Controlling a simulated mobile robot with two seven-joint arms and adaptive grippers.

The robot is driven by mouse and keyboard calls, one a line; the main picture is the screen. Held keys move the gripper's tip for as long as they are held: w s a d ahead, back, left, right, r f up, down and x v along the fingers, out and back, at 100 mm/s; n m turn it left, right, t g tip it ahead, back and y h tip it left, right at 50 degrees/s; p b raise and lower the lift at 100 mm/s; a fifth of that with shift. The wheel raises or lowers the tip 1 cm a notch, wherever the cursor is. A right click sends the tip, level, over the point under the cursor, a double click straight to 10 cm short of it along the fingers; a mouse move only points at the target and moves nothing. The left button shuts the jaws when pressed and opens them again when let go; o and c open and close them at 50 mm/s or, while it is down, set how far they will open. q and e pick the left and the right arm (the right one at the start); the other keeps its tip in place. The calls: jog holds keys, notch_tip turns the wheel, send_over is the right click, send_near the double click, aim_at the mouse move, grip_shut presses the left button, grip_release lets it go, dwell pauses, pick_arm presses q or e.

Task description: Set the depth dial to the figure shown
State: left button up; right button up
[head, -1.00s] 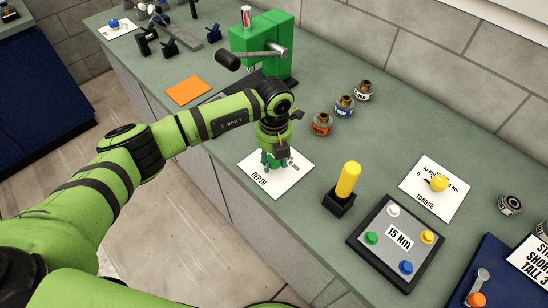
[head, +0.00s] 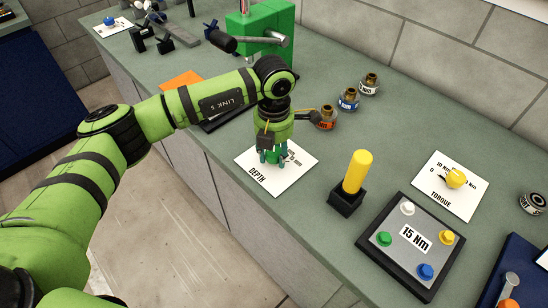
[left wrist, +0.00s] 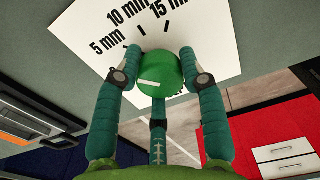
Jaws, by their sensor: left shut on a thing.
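The white DEPTH card (head: 290,176) lies on the bench under my left gripper (head: 272,158). In the left wrist view the green round dial (left wrist: 160,68) sits on this card, with a short white mark lying mostly crosswise on its top. My left gripper (left wrist: 159,54) is shut on the dial, a finger on either side. The card (left wrist: 215,40) shows 5 mm, 10 mm and 15 mm with tick marks beyond the dial; other figures are hidden. My right gripper is out of view.
A yellow-handled tool in a black block (head: 346,200) stands right of the card.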

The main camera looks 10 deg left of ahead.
aim_at(274, 152)
pick_arm(q)
jog(key=shift+f+m+b, duration=0.1)
jog(key=shift+m+b, duration=0.25)
jog(key=shift+m, duration=0.05)
jog(key=o, duration=1.1)
jog(key=shift+s, duration=0.1)
jog(key=shift+o, duration=0.2)
jog(key=shift+r, duration=0.3)
notch_tip(274, 152, up, 12)
jog(key=shift+f, duration=0.2)
